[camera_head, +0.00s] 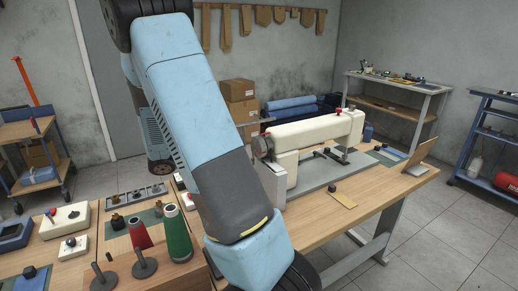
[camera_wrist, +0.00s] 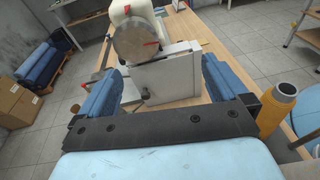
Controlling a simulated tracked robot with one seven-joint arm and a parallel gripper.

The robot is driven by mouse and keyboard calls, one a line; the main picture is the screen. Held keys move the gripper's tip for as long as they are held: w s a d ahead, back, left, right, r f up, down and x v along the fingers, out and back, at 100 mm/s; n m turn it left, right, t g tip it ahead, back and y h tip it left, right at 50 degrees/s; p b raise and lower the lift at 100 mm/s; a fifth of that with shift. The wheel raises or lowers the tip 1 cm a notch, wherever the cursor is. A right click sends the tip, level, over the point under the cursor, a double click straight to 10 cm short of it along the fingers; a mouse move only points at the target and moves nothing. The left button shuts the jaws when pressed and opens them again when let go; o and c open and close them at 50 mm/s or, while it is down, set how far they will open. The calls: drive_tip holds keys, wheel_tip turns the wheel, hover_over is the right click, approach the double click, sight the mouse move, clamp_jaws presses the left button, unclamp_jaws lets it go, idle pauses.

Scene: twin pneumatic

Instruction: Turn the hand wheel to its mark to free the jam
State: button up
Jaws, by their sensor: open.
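A cream sewing machine (camera_head: 315,132) stands on a grey plate on the wooden table. Its hand wheel (camera_head: 262,148) is at the left end, facing my arm. In the wrist view the hand wheel (camera_wrist: 134,40) is a round grey disc with a small red mark on its right part, ahead of my gripper. My gripper (camera_wrist: 160,65) is open, with its two blue fingers wide apart. Nothing is held between them, and the wheel appears beyond the fingertips. In the head view the gripper is not visible. A white box (camera_wrist: 165,78) sits below and right of the wheel.
Thread cones in red (camera_head: 140,234) and green (camera_head: 176,238) stand on the left bench. A yellow-orange cylinder (camera_wrist: 278,108) is close to the right finger in the wrist view. A tablet-like panel (camera_head: 420,155) stands at the table's right end.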

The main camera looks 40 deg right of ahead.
sight(255, 149)
drive_tip(key=d+n, duration=0.1)
drive_tip(key=d, duration=0.3)
drive_tip(key=d+f+n+h, duration=0.1)
drive_tip(key=d, duration=0.4)
drive_tip(key=d+f+t+h, duration=0.1)
drive_tip(key=d, duration=0.4)
drive_tip(key=shift+d+n, duration=0.25)
drive_tip(key=shift+n, duration=0.15)
drive_tip(key=shift+c, duration=0.2)
drive_tip(key=shift+a, duration=0.1)
drive_tip(key=c, duration=0.7)
